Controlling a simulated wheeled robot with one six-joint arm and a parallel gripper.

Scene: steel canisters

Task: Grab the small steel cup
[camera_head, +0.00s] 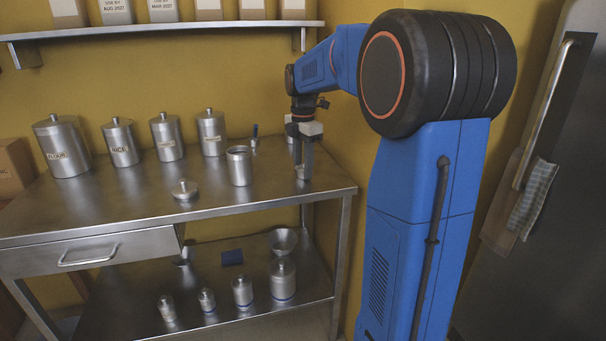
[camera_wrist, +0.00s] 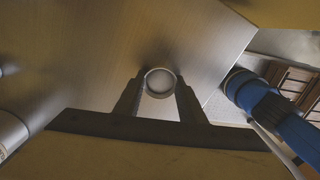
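The small steel cup (camera_wrist: 160,82) shows as a round, pale-bottomed shape in the wrist view, between the fingertips of my gripper (camera_wrist: 160,90). A finger lies against each side of it, with no clear gap. In the head view my gripper (camera_head: 303,175) points down at the right end of the steel table (camera_head: 270,197), its tips close to the tabletop. The cup is mostly hidden by the fingers there. I cannot tell whether it is lifted.
An open steel canister (camera_head: 239,168) stands left of my gripper, with a loose lid (camera_head: 185,189) nearby. Several lidded canisters (camera_head: 167,138) line the back. The wall shelf (camera_head: 165,29) is above; smaller canisters (camera_head: 282,280) stand on the lower shelf. The front right tabletop is clear.

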